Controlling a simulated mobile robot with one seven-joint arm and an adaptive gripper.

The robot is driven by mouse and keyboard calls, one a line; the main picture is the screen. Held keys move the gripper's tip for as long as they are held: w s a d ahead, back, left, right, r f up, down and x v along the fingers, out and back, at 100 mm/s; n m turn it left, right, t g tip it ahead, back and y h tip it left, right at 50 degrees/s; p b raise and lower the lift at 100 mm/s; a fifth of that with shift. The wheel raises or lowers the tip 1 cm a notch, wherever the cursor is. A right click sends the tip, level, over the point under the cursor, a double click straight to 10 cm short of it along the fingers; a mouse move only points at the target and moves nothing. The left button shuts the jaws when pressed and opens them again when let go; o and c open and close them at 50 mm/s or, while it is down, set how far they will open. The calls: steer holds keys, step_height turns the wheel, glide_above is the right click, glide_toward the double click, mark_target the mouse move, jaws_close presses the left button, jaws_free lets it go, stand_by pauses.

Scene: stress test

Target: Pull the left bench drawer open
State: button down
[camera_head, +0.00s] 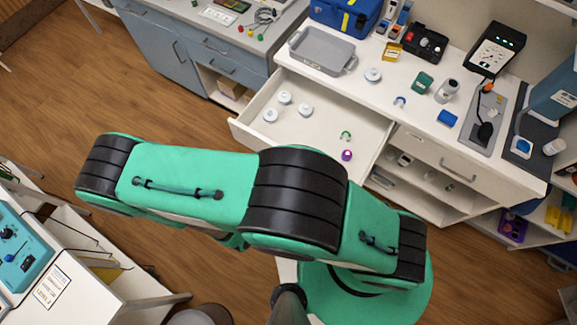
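The left bench drawer (330,120) stands pulled out from the white bench (385,88), below its worktop. Inside it lie several white round pieces (285,98), a small green curved piece (346,136) and a purple round piece (347,155). Its front edge (238,133) runs toward my green and black arm, which covers part of it. The drawer's handle is hidden. My gripper is not visible, so its contact with the drawer cannot be seen.
The right bench drawer (440,150) is shut, above open shelves. A grey tray (323,50), bottles and devices crowd the worktop. Blue-grey cabinets (190,60) stand at upper left. A white cart (75,265) stands at lower left. Wooden floor (90,90) is clear left of the drawer.

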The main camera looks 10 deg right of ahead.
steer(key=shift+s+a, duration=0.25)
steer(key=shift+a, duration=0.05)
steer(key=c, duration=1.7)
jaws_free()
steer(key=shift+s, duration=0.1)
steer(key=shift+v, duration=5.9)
